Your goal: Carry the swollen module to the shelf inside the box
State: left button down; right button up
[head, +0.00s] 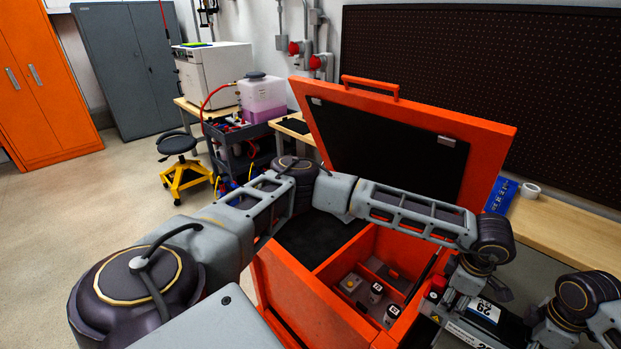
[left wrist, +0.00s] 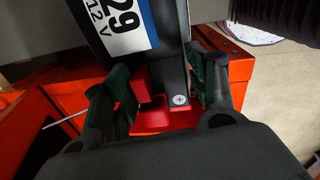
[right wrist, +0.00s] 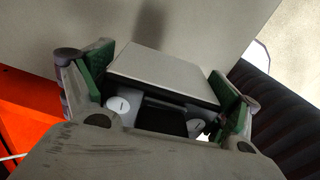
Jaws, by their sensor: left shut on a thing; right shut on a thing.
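The module, a dark block with a white and blue "29" label (head: 483,312), is held beside the right side of the orange box (head: 310,306). My left gripper (head: 452,298) is shut on one end, near a red terminal cover; the label and end also show in the left wrist view (left wrist: 128,28). My right gripper (right wrist: 165,95) is shut on the other end, where a pale face of the module (right wrist: 165,72) shows. The box's lid (head: 385,135) stands open. Its inside shows a dark flat surface (head: 318,236) at left and a lower orange compartment. Swelling cannot be made out.
Small dark parts (head: 376,292) with white marks lie in the box's compartment. A cart (head: 238,150) with a pink-liquid tank (head: 263,97) stands behind the box. The floor at left is open.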

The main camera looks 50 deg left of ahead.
aim_at(296, 246)
jog(key=j+u, duration=0.2)
jog(key=j, duration=0.6)
jog(key=j+u, duration=0.15)
jog(key=j, duration=0.6)
jog(key=i+j+u, duration=0.2)
jog(key=j, duration=0.6)
